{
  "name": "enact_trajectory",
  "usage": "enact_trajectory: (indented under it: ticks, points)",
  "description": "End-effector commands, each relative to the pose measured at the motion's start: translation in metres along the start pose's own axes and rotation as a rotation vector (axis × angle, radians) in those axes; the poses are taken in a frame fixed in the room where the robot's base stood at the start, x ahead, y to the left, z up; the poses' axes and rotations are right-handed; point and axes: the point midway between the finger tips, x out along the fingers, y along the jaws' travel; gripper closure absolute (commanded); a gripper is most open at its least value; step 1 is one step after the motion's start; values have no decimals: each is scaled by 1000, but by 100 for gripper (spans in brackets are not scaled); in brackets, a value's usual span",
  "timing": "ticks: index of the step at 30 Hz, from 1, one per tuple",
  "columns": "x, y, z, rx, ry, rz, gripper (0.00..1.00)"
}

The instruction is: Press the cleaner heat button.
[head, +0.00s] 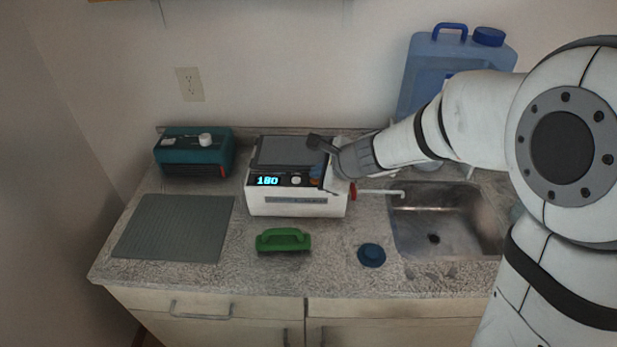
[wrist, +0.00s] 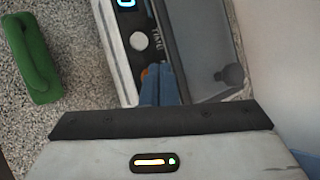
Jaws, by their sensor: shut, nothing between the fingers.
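The cleaner (head: 292,205) is a white box with a grey lid on the counter. Its dark front panel has a lit display (head: 267,181) reading 180, a round white button (head: 296,180) and an orange button (head: 314,182). The wrist view shows the white button (wrist: 139,42) beside small lettering, and a sliver of the orange button (wrist: 145,72). My gripper (head: 316,173) is shut and empty, its blue fingertips (wrist: 158,75) right at the orange button and partly hiding it. I cannot tell whether they touch it. No heat label is readable.
A green-handled brush (head: 283,240) and a blue stopper (head: 371,255) lie in front. A teal device (head: 194,152) and a grey mat (head: 175,228) are at left. The sink (head: 445,220) and a blue water jug (head: 455,65) are at right.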

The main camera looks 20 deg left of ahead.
Motion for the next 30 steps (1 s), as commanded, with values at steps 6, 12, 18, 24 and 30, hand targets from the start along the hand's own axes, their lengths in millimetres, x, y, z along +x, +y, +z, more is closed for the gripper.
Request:
enact_trajectory:
  ticks: [6, 12, 18, 24, 30]
  points:
    - [-5, -4, 4, 1, 0, 0, 100]
    - [-5, -4, 4, 1, -1, 0, 100]
    - [-14, -10, 10, 0, -1, -1, 100]
    - [-29, -21, 21, 0, -1, 0, 100]
    - [-43, -31, 32, 0, -1, -1, 100]
